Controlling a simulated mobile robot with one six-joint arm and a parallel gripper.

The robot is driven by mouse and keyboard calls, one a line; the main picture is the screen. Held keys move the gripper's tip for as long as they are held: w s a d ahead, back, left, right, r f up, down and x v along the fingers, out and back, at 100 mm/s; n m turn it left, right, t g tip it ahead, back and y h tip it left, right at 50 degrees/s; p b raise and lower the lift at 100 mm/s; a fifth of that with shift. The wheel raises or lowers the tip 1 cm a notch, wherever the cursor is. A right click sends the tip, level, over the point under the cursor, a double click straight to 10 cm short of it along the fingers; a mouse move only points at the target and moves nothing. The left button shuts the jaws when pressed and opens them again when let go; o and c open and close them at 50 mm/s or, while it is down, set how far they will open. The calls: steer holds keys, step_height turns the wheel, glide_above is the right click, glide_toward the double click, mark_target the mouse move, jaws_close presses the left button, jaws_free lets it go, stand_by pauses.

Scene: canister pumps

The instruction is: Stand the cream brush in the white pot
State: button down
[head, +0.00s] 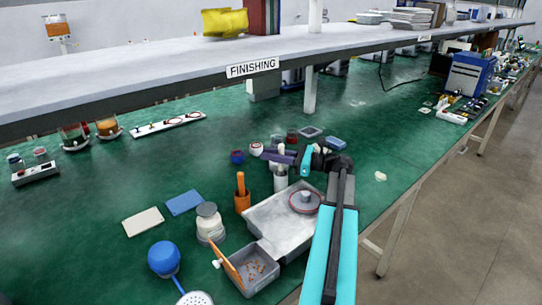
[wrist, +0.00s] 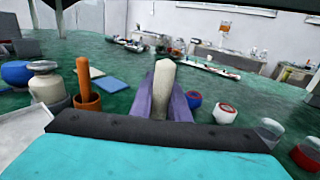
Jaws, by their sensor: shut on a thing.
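My gripper (head: 279,157) has purple fingers that also show in the wrist view (wrist: 166,106). It is shut on the cream brush (wrist: 163,84), whose pale end stands up between the fingers.
An orange pot (head: 242,203) with an orange handle stands close by, beside a grey tray (head: 262,222). A blue jar (head: 237,157) and a white jar (head: 256,149) stand past the fingertips. A lidded jar (head: 210,224) and grey box (head: 262,286) are nearer.

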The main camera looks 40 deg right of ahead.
steer(key=shift+f, duration=0.4)
steer(key=c, duration=1.6)
jaws_free()
steer(key=shift+s+d+b, duration=0.1)
steer(key=shift+b, duration=0.2)
steer(key=shift+b+v, duration=0.75)
steer(key=shift+v, duration=6.05)
steer(key=shift+s, duration=0.1)
